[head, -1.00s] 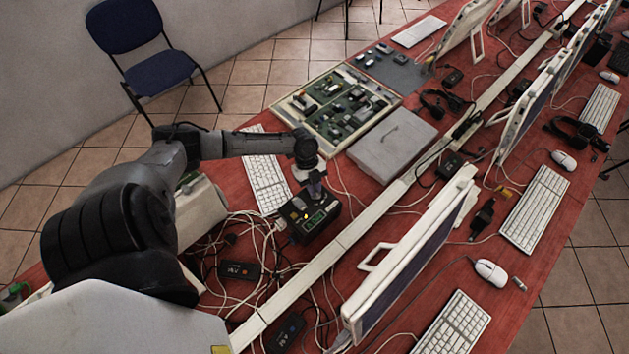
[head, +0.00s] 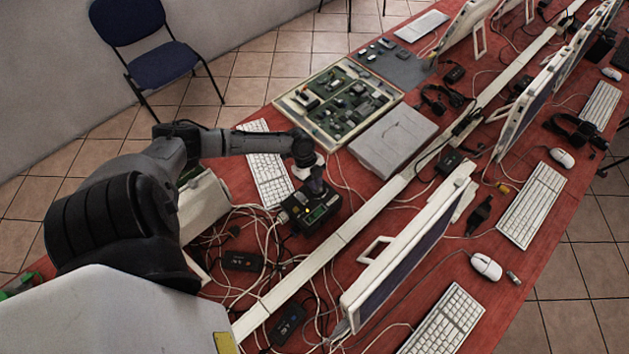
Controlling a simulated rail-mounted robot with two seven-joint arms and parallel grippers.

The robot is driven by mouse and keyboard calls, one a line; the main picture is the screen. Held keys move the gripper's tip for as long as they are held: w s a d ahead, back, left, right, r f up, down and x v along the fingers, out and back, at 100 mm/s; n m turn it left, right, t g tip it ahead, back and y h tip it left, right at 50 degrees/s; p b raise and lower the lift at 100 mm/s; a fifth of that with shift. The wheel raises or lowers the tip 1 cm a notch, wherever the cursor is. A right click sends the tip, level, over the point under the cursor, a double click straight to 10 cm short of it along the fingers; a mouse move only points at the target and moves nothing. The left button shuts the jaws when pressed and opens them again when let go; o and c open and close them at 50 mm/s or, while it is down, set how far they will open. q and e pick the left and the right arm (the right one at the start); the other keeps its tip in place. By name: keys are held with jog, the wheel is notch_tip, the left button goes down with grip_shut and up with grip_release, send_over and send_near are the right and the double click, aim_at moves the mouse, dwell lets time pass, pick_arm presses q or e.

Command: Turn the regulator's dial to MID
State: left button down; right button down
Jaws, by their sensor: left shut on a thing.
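My left arm reaches in from the left, and my left gripper (head: 315,187) points down onto the top of the regulator. It is shut on the regulator's dial, which it mostly hides. The dial's pointer and the MID mark are too small to read. My right gripper is not in view.
Tangled white cables (head: 262,235) lie left of the regulator, with black adapters (head: 242,261) among them. A white keyboard (head: 270,178), a grey closed case (head: 392,141) and a tray of parts (head: 338,103) lie beyond. A monitor (head: 408,250) stands to the right.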

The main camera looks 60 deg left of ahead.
pick_arm(q)
jog(key=c, duration=1.1)
grip_release()
jog(key=shift+a+r, duration=0.1)
jog(key=shift+r, duration=0.05)
jog(key=shift+p+v, duration=0.3)
jog(key=shift+v, duration=6.5)
jog(key=shift+s, duration=0.15)
